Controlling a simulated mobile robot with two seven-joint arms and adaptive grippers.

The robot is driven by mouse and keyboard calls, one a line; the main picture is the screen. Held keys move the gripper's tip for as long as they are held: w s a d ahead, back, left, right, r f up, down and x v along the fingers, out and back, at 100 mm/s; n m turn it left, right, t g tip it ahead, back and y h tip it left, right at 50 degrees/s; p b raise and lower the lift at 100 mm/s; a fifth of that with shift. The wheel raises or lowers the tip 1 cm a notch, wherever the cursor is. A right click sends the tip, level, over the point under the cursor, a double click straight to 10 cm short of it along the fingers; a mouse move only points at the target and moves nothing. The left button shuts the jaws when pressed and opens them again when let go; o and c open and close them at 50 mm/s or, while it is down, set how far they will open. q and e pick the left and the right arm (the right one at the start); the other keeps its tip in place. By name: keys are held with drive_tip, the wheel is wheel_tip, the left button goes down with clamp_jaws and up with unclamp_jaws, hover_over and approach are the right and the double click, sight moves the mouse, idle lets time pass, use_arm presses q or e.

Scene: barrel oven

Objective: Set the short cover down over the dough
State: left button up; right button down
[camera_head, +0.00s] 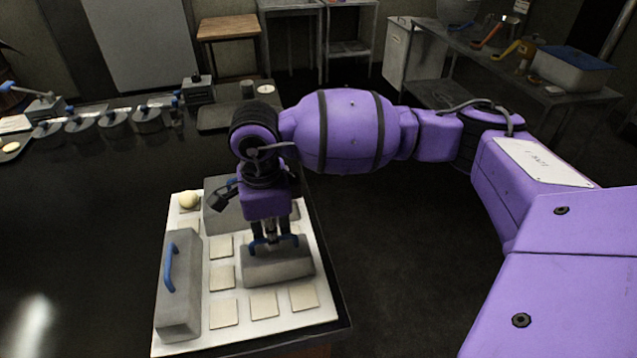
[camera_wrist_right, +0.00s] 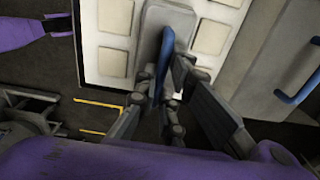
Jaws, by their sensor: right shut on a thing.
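The short cover (camera_head: 278,268) is a grey block-shaped lid with a blue handle on top. My right gripper (camera_head: 273,240) points down and is shut on that handle; in the right wrist view the blue handle (camera_wrist_right: 167,45) runs between the fingers (camera_wrist_right: 160,98). The cover is over the right part of a pale board (camera_head: 240,336) with square tiles. I cannot tell whether it touches the board. A pale round dough ball (camera_head: 189,200) sits at the board's far left corner, apart from the cover. My left gripper is not in view.
A long grey cover (camera_head: 178,310) with a blue handle stands along the board's left side. Another grey block (camera_head: 221,212) stands behind my gripper, partly hidden. Several grey lidded pots (camera_head: 113,120) line the dark counter's back. The counter left of the board is clear.

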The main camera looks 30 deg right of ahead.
drive_tip(key=shift+f, duration=0.4)
drive_tip(key=c, duration=1.8)
unclamp_jaws()
